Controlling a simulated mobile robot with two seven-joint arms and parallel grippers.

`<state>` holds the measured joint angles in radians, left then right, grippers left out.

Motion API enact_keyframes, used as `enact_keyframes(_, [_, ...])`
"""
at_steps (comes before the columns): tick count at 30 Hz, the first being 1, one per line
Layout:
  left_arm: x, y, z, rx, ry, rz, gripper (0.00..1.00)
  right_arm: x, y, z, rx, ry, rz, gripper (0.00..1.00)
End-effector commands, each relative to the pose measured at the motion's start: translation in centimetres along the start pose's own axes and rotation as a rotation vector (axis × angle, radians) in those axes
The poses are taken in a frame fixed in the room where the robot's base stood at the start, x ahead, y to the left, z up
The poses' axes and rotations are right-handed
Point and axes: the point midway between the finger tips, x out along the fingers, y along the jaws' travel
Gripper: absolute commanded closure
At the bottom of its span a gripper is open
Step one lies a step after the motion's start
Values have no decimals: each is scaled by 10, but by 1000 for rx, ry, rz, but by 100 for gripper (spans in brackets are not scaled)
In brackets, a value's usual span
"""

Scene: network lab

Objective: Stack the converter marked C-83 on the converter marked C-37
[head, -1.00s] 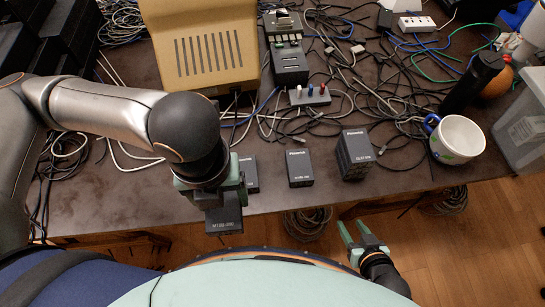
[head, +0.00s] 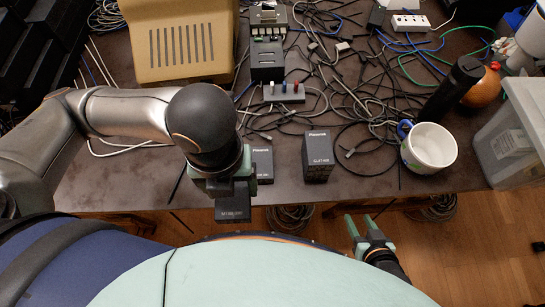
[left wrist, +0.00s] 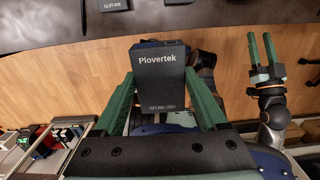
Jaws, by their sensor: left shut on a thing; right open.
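My left gripper (head: 226,190) is shut on a dark box-shaped converter (head: 233,213), held in front of the table's near edge. In the left wrist view this converter (left wrist: 160,72) reads "Plovertek" and sits between the green fingers (left wrist: 160,100). Two more dark converters stand on the table: a low one (head: 263,165) just right of my left gripper, partly hidden by it, and a taller one (head: 319,158) further right. I cannot read C-83 or C-37 on any of them. My right gripper (head: 358,220) is open and empty, off the table's front edge.
A white mug (head: 428,148) stands to the right, near a clear bin (head: 508,150). Tangled cables (head: 350,95) cover the back. A beige case (head: 180,45) and a power strip (head: 285,92) stand behind. The table front (head: 120,185) is bare at left.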

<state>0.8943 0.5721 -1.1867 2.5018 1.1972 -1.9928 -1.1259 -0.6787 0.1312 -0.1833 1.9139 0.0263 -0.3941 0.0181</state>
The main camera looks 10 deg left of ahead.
Motion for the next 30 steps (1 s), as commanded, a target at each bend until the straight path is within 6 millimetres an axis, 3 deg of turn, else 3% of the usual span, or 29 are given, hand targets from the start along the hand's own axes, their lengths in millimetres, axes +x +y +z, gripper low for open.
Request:
enact_keyframes(5, [5, -3, 8, -6, 1, 2, 99, 1, 0, 1, 0, 0, 0, 50])
enact_keyframes(16, [43, -30, 90, -8, 0, 3, 99, 8, 0, 9, 0, 0, -1, 50])
enact_keyframes(21, [76, -39, 113, -5, 2, 2, 99, 12, 0, 14, 0, 0, -1, 50])
enact_keyframes(30, [97, -45, 130, -1, 0, 1, 99, 14, 0, 15, 0, 0, -1, 50])
